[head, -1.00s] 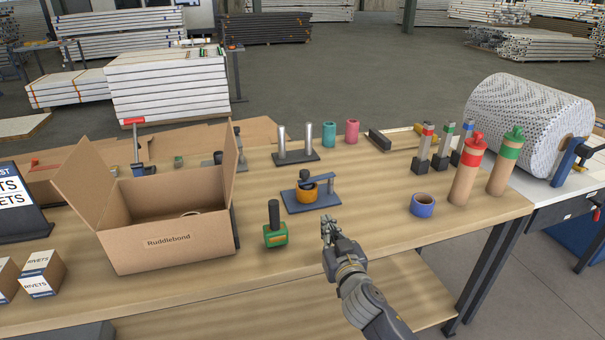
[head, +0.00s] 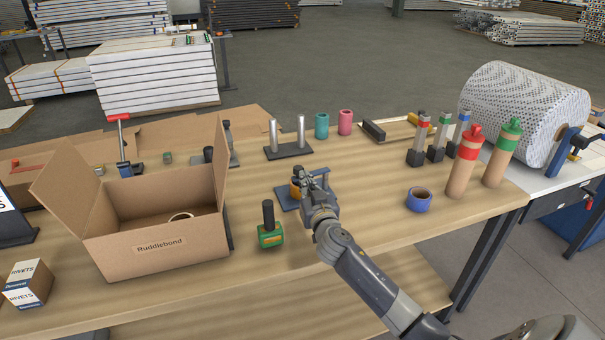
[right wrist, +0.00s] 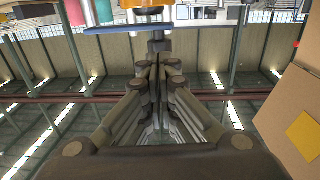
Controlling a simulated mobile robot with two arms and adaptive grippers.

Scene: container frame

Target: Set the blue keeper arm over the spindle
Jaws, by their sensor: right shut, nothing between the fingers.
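The device has a blue base plate (head: 285,198) on the bench, with an orange roll (head: 296,190) on it. The dark spindle top (head: 298,172) shows just above the roll. A bit of the blue keeper arm (head: 323,171) shows behind my right gripper (head: 308,178); the rest is hidden, so I cannot tell how it sits relative to the spindle. My right gripper is shut and empty, at the device's right front. In the right wrist view, its closed fingers (right wrist: 158,58) point at the blue plate (right wrist: 135,28) and the orange roll (right wrist: 145,3). My left gripper is not in view.
An open cardboard box (head: 160,246) stands left and a green block with a black handle (head: 270,237) in front. A blue tape roll (head: 419,200) lies right. A stand with two metal posts (head: 288,150) is behind. Bare bench lies between device and tape.

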